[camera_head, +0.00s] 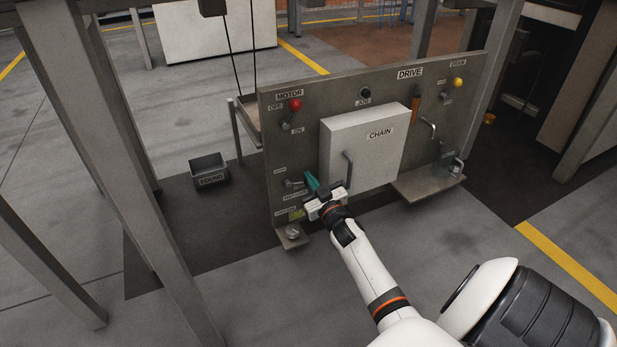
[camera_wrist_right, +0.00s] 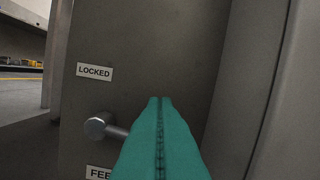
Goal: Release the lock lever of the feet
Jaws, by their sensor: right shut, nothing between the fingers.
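The lock lever (camera_head: 293,183) is a small metal handle at the lower left of the grey panel, left of the chain box. In the right wrist view its round metal end (camera_wrist_right: 97,128) sticks out below a LOCKED label (camera_wrist_right: 95,71) and above a label partly hidden, reading FEE. My right gripper (camera_head: 312,183) has teal fingers, shut with nothing between them. In the wrist view its fingers (camera_wrist_right: 160,135) stand just right of the lever's end and cover part of its shaft. I cannot tell whether they touch it. My left gripper is not in view.
The grey panel (camera_head: 285,150) carries the white CHAIN box (camera_head: 363,155) right of my gripper, with a handle on its front. A red MOTOR knob (camera_head: 295,104) sits above. A FOUND bin (camera_head: 209,171) stands on the floor at left. Grey posts stand at both sides.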

